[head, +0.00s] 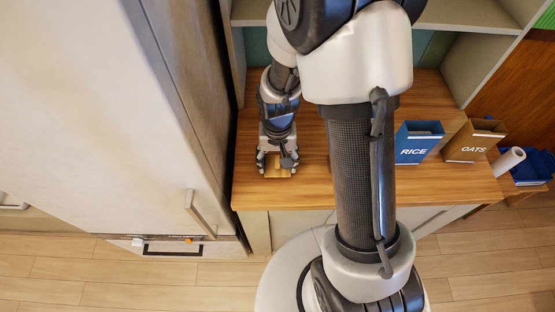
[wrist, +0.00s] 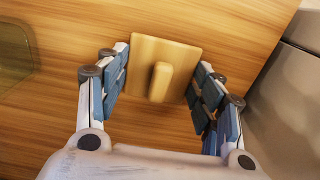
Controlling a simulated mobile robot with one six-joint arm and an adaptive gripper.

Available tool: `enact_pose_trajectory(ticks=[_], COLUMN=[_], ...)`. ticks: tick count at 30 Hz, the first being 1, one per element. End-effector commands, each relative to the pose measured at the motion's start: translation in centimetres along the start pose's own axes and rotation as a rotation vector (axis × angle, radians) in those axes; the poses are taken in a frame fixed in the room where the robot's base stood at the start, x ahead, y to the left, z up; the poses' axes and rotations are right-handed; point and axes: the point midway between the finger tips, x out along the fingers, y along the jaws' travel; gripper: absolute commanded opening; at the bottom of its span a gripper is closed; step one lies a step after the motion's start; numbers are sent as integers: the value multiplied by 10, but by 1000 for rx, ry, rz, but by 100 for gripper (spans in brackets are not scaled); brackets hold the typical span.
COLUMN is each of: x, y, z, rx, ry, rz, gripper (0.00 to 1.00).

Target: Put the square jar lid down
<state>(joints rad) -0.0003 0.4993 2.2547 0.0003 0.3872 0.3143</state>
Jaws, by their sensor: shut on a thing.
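The square jar lid (wrist: 178,50) is a flat, light wooden plate with a raised bar-like knob in its middle. In the wrist view it sits between the fingertips of my gripper (wrist: 163,66), which is shut on the plate's opposite edges, with the knob free between the fingers. In the head view my gripper (head: 277,160) points down over the left part of the wooden counter (head: 308,190), near its front edge, and the lid (head: 277,173) shows between the fingers. Whether the lid touches the counter or hangs just above it, I cannot tell.
A greenish see-through object (wrist: 15,52) stands left in the wrist view. A tall pale cabinet (head: 130,100) borders the counter on the left. A blue RICE box (head: 414,148) and a brown OATS box (head: 473,146) stand at the right. Counter around the lid looks clear.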

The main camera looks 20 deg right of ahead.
Motion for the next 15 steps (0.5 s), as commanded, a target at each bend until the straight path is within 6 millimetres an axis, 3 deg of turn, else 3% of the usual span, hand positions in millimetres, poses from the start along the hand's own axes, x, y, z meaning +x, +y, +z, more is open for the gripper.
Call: enact_pose_trajectory(ticks=[6, 7, 15], x=[4, 4, 3], y=[0, 0, 0], z=[0, 0, 0], rx=[0, 0, 0], ry=[0, 0, 0], rz=[0, 0, 0], gripper=[44, 62, 80])
